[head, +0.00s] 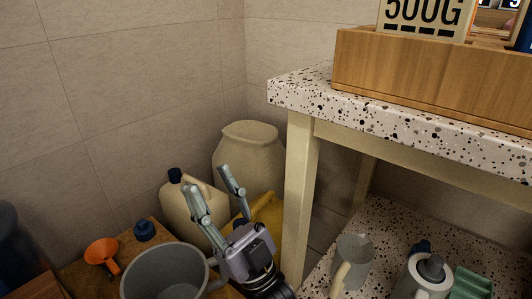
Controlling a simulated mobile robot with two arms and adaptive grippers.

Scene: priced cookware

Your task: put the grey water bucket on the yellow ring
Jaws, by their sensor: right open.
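A grey bucket (165,275) stands at the bottom left on a brown wooden surface, its open mouth facing up and its lower part cut off by the frame. A yellow thing (266,214) lies low behind my right gripper; only part of it shows, and I cannot tell whether it is the ring. My right gripper (211,180) is open, its fingers pointing up and away. It is right beside the bucket's right rim in the picture; I cannot tell whether they touch. I see nothing between its fingers. My left gripper is out of view.
A beige jug with a dark cap (183,212) and a large beige container (248,150) stand behind the gripper. An orange funnel (101,252) lies left of the bucket. A speckled table (390,115) and its leg (299,195) block the right side.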

